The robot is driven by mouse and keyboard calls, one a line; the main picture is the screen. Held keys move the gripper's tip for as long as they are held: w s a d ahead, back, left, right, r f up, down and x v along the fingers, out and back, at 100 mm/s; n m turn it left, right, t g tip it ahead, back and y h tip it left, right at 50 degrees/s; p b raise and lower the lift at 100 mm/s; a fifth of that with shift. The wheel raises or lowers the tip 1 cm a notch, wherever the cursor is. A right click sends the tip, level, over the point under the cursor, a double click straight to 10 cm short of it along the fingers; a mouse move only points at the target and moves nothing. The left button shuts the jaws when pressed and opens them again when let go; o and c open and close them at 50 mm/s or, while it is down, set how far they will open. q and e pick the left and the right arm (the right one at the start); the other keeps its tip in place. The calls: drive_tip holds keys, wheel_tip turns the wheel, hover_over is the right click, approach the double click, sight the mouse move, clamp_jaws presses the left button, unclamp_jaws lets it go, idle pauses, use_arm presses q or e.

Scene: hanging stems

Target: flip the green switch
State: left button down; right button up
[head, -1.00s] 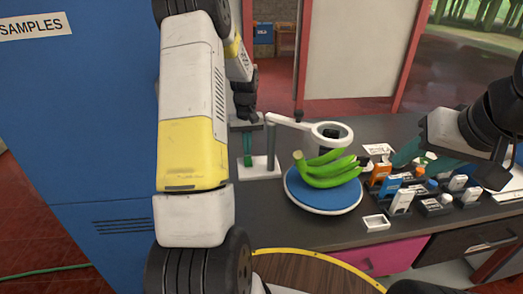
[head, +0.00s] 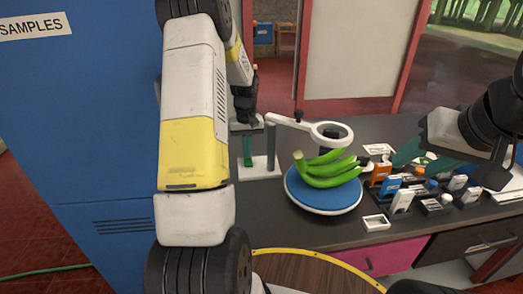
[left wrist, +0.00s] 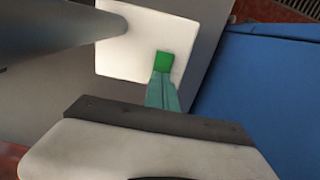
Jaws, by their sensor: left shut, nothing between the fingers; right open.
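The green switch (left wrist: 164,61) is a small bright green block on the white base plate (left wrist: 140,35) in the left wrist view. The plate also shows in the head view (head: 268,171), under the ring magnifier's post. My left gripper (left wrist: 163,78) is shut and empty, with its teal fingertips right at the near edge of the switch. I cannot tell whether they touch. In the head view my left gripper (head: 247,163) points down over the plate, and the switch is hard to separate from its fingers. My right gripper (head: 430,165) is open at the right, above the small boxes.
The ring magnifier (head: 331,133) stands on the plate. Right of it, green bananas (head: 328,170) lie on a round blue-topped dish (head: 310,196). Several small boxes and bottles (head: 402,201) and a small white tray (head: 376,222) fill the right. A blue cabinet (head: 80,130) stands left.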

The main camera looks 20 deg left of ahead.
use_arm(q)
drive_tip(key=shift+f, duration=0.25)
drive_tip(key=shift+r, duration=3.55)
